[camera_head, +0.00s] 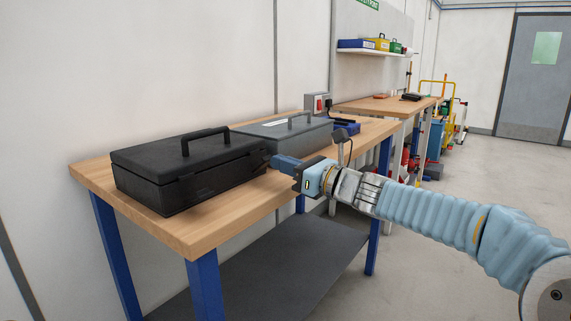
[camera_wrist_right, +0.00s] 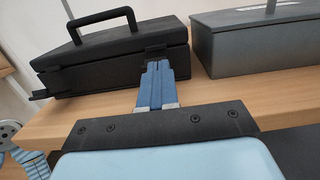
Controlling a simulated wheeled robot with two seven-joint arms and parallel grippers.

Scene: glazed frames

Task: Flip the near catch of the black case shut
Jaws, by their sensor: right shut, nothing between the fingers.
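The black case (camera_head: 190,166) lies with its lid down on the wooden bench, its handle up; it also shows in the wrist view (camera_wrist_right: 105,68). A dark catch piece (camera_wrist_right: 39,94) juts out at the left of its front in the wrist view. Another catch (camera_wrist_right: 155,53) is at the right end of the front, partly hidden by my fingers. My right gripper (camera_head: 273,161) is shut and empty, its blue fingers (camera_wrist_right: 157,68) pointing at that right end. Their tips are at or very close to the case; I cannot tell whether they touch.
A grey case (camera_head: 285,128) stands behind the black case on the bench (camera_head: 205,238). A blue object (camera_head: 347,128) and a wall box (camera_head: 318,103) are beyond it. Bench top is bare in front of the black case. A second bench (camera_head: 375,104) stands farther back.

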